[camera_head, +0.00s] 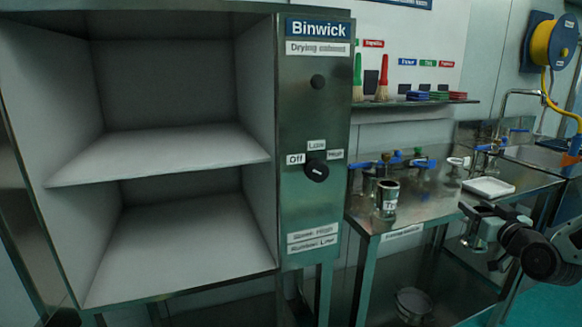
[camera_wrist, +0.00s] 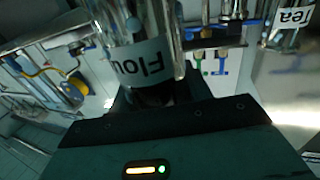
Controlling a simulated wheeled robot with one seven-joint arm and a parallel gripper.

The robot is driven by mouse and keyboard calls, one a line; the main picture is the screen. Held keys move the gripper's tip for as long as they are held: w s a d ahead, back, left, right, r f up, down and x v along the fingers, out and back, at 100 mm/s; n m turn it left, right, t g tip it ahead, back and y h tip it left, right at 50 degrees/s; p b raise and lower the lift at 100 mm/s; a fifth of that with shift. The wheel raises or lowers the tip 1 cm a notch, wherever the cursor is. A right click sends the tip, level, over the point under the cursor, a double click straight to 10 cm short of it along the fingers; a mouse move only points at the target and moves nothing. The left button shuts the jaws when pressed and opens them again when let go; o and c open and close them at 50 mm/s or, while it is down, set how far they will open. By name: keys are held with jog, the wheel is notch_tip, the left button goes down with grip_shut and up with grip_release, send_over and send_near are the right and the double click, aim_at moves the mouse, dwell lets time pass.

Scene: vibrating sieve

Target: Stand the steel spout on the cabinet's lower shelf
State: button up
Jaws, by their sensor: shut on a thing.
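The drying cabinet (camera_head: 318,80) stands open at the left. Its lower shelf (camera_head: 185,248) is bare. My gripper (camera_head: 488,226) is in front of the steel bench at the right, away from the cabinet. It is shut on a shiny steel spout (camera_head: 474,241). In the wrist view the held spout (camera_wrist: 140,52) fills the upper middle, with a pale label reading "Flou" upside down; the rest of the word is cut off. The jaws (camera_wrist: 155,97) are dark there, and their contact with the spout is partly hidden.
A steel can labelled "Tea" (camera_head: 387,202) stands on the near left of the bench (camera_head: 420,218). Blue-handled fittings (camera_head: 420,163) and a white tray (camera_head: 489,187) are behind. The upper shelf (camera_head: 155,150) is empty. A bucket (camera_head: 412,304) stands below the bench.

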aim_at(480, 252)
jog(key=shift+y, duration=0.4)
jog(key=s+f, duration=0.1)
jog(key=f, duration=0.2)
jog(key=s+f+p, duration=0.1)
jog(key=f, duration=0.2)
jog(key=s+f+p, duration=0.1)
jog(key=s+f, duration=0.1)
jog(key=f, duration=0.1)
jog(key=shift+a+f, duration=0.1)
jog(key=shift+a, duration=0.15)
jog(key=s+a+f+h+p, duration=0.1)
jog(key=s+a+f+p, duration=0.4)
jog(key=s+a, duration=0.8)
notch_tip(480, 252, down, 3)
jog(key=shift+s+a+r+m+h, duration=0.1)
jog(key=shift+s+a+m+h, duration=0.1)
jog(key=shift+s+m+h, duration=0.15)
